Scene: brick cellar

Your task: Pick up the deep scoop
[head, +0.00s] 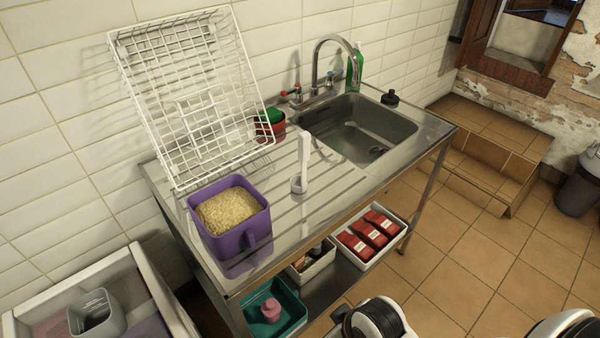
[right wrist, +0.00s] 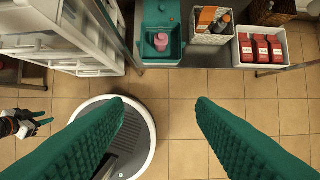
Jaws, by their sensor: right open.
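A white scoop (head: 302,165) with a small deep cup and a long upright handle stands on the ribbed steel drainboard, right of a purple tub (head: 250,243) filled with pale grain. My right gripper (right wrist: 161,103) shows in the right wrist view, its two green fingers wide apart with nothing between them, above the tiled floor. The scoop does not show in that view. My left gripper (right wrist: 36,124) shows small at that view's left edge, away from the counter; its jaw gap is unclear. Neither gripper's fingers show in the head view.
A white wire rack (head: 190,95) leans on the wall behind the tub. The sink (head: 357,130) lies to the right. Under the counter are a green bin (head: 290,318) and a white crate of red packs (head: 395,245). A white open-topped unit (head: 150,290) stands at lower left.

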